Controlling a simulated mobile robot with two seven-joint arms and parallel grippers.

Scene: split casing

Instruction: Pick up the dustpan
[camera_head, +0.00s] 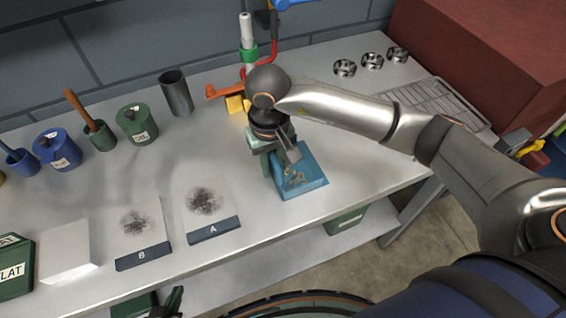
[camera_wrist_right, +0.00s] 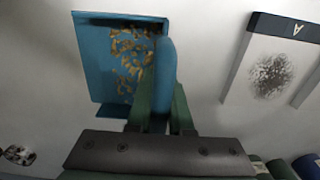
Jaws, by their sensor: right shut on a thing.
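The blue dustpan (camera_head: 305,181) lies at the front of the bench with brown-yellow debris in its pan. It also fills the upper left of the right wrist view (camera_wrist_right: 97,60). My right gripper (camera_head: 273,168) is over the dustpan's left side, shut on a blue part of it between the green fingers, which also show in the right wrist view (camera_wrist_right: 164,105). The fingers hide part of the grip; I cannot tell if the pan is clear of the bench. My left gripper (camera_head: 174,298) shows only partly at the bottom edge, below the bench front.
Panels marked A (camera_head: 213,236) and B (camera_head: 143,258) with dark dust lie left of the dustpan. Blue and green canisters (camera_head: 137,127) and a grey cup (camera_head: 176,93) stand behind. A wire rack (camera_head: 440,97) and metal rings (camera_head: 372,61) lie at the right.

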